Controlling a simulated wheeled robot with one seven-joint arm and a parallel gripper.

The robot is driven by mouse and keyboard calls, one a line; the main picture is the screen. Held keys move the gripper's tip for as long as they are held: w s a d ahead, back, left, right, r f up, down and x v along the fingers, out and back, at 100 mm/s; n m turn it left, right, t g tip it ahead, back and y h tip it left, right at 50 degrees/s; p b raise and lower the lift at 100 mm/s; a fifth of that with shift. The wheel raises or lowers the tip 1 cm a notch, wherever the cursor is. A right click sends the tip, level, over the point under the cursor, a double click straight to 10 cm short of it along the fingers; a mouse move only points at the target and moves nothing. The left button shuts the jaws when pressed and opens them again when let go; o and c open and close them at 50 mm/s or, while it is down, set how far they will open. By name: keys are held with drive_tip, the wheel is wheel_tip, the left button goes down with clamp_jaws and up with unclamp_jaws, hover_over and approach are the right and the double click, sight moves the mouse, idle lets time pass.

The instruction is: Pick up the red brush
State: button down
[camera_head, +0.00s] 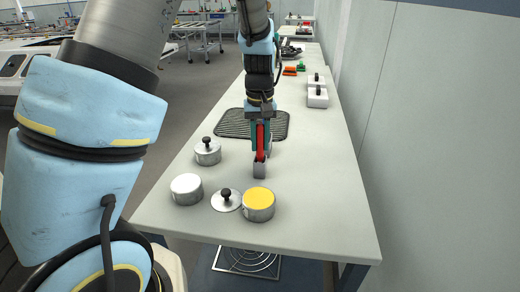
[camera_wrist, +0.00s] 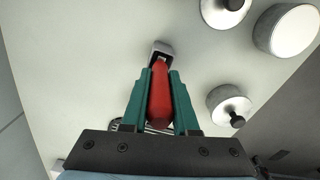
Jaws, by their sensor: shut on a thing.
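The red brush (camera_head: 260,146) is upright between the fingers of my gripper (camera_head: 261,151) in the head view. Its lower end meets a small grey metal holder (camera_head: 260,171) on the table; I cannot tell whether it is still inside. In the wrist view the red brush (camera_wrist: 160,95) lies between the two green fingers of my gripper (camera_wrist: 160,88), which are shut on it. The grey holder (camera_wrist: 161,48) shows past the fingertips.
On the table (camera_head: 310,200) stand a lidded pot (camera_head: 207,154), a white-topped pot (camera_head: 186,190), a loose lid (camera_head: 226,201) and a yellow-filled pot (camera_head: 258,205). A dark mat (camera_head: 230,124) lies behind my gripper. White boxes (camera_head: 317,97) stand farther back. The right side is clear.

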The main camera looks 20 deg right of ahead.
sight(261, 125)
drive_tip(key=shift+r, duration=0.1)
idle(0.3)
wheel_tip(261, 125, up, 10)
drive_tip(key=shift+f+b, duration=0.1)
drive_tip(key=shift+b, duration=1)
drive_tip(key=shift+s+d, duration=0.1)
